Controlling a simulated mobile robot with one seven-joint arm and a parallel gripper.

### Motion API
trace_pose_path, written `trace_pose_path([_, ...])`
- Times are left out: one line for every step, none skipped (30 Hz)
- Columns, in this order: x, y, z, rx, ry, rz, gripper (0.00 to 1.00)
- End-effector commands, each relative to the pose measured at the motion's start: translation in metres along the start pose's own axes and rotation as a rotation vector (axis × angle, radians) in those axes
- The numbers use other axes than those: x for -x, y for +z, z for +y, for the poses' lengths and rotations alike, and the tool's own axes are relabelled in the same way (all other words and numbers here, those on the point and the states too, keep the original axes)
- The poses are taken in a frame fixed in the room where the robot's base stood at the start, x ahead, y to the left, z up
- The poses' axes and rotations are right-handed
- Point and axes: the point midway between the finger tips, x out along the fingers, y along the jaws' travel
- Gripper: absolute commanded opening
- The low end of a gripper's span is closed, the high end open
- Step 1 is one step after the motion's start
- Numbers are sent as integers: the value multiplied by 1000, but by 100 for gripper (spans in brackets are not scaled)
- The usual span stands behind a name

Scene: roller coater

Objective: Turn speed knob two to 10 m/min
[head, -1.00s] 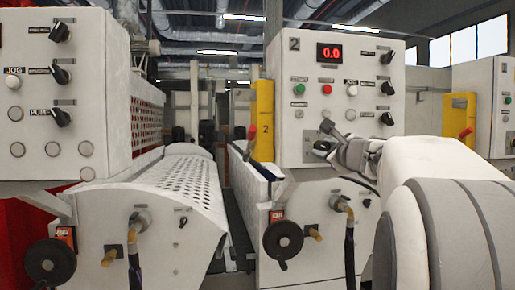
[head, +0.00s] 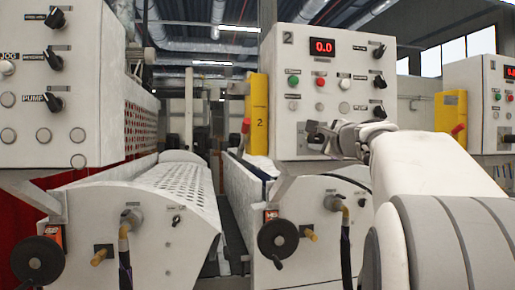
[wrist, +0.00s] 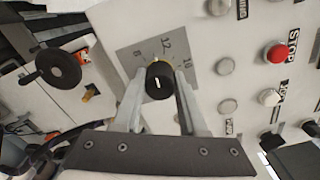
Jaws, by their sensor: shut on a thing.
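The speed knob (wrist: 158,80) is a round black knob with a white pointer line, on a grey scale plate (wrist: 130,62) on the white panel. In the wrist view a 12 shows above it; the other scale marks are too blurred to read surely. My gripper (wrist: 157,84) has a finger on each side of the knob and is shut on it. In the head view my gripper (head: 317,133) is at the lower left of the panel marked 2 (head: 302,110), and its fingers hide the knob. The red display (head: 322,47) on this panel reads 0.0.
Green (head: 293,81) and red (head: 320,81) buttons and black selector knobs sit above my gripper. A yellow post (head: 258,120) stands just left of the panel. A black handwheel (head: 278,239) and a hose fitting (head: 334,202) project below.

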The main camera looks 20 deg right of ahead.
Motion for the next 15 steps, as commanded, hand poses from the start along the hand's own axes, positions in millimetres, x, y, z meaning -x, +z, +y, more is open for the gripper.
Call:
trace_pose_path([0, 0, 2, 23, 0, -1, 0])
trace_pose_path([0, -1, 2, 34, 0, -1, 0])
trace_pose_path([0, -1, 2, 47, 0, -1, 0])
trace_pose_path([0, -1, 2, 56, 0, 0, 0])
trace_pose_path([0, -1, 1, 64, 0, 0, 0])
trace_pose_path([0, 0, 1, 74, 0, 0, 0])
trace_pose_path([0, 0, 1, 79, 0, 0, 0])
trace_pose_path([0, 0, 1, 84, 0, 0, 0])
trace_pose_path([0, 0, 0, 89, 0, -1, 0])
trace_pose_path([0, 0, 0, 91, 0, -1, 0])
trace_pose_path([0, 0, 0, 93, 0, -1, 0])
trace_pose_path([0, 0, 0, 95, 0, -1, 0])
trace_pose_path([0, 0, 0, 96, 0, -1, 0])
trace_pose_path([0, 0, 0, 96, 0, -1, 0])
trace_pose_path([0, 0, 0, 96, 0, -1, 0])
